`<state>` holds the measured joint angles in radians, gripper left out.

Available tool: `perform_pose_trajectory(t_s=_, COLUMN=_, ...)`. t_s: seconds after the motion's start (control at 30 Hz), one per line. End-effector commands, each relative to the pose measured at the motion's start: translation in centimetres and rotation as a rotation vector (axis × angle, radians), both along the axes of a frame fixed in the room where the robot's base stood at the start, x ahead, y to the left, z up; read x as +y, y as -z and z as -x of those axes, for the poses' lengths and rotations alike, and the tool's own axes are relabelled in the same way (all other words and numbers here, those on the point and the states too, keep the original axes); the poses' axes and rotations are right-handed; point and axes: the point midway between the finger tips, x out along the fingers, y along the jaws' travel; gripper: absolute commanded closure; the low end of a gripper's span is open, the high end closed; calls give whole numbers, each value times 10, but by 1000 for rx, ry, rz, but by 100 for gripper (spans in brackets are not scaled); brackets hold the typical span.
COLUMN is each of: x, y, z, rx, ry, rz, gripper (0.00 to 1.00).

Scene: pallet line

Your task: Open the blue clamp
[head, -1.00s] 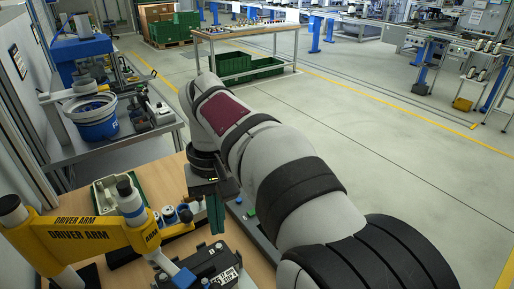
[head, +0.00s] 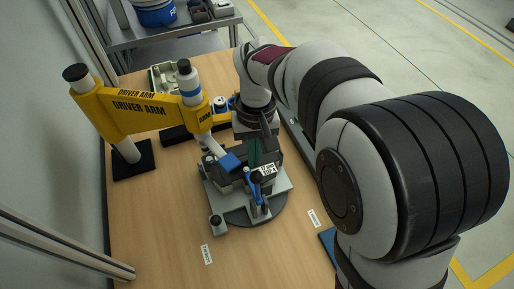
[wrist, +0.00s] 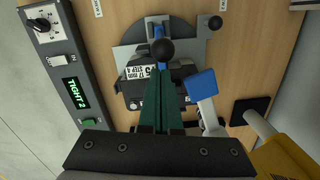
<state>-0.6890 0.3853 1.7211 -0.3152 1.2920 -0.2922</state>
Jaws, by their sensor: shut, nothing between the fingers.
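The blue clamp (head: 253,188) stands at the front of a grey fixture plate (head: 221,197) on a round base. Its blue lever (wrist: 158,33) and black ball knob (wrist: 162,50) show in the wrist view. Behind it is a dark part (wrist: 134,92) with a white label. My gripper (head: 256,160) has green fingers, shut and empty, pointing down over the dark part. In the wrist view the fingertips (wrist: 165,76) overlap the area just below the knob. I cannot tell whether they touch it.
A yellow driver arm (head: 130,104) stands at the left, its tool with a blue end (head: 230,162) close beside the fixture. A control panel (wrist: 72,80) reads "TIGHT 2". A black knob (head: 216,220) stands at the plate's front-left corner. The wooden table (head: 160,225) is clear at front left.

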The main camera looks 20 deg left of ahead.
Motion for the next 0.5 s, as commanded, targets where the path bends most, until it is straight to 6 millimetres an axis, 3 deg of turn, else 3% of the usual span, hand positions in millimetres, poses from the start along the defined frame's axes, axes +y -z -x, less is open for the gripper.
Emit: perform_pose_trajectory(t_s=0.5, x=-3, y=-1, z=3, rx=-1, ry=0, rz=-1, gripper=100)
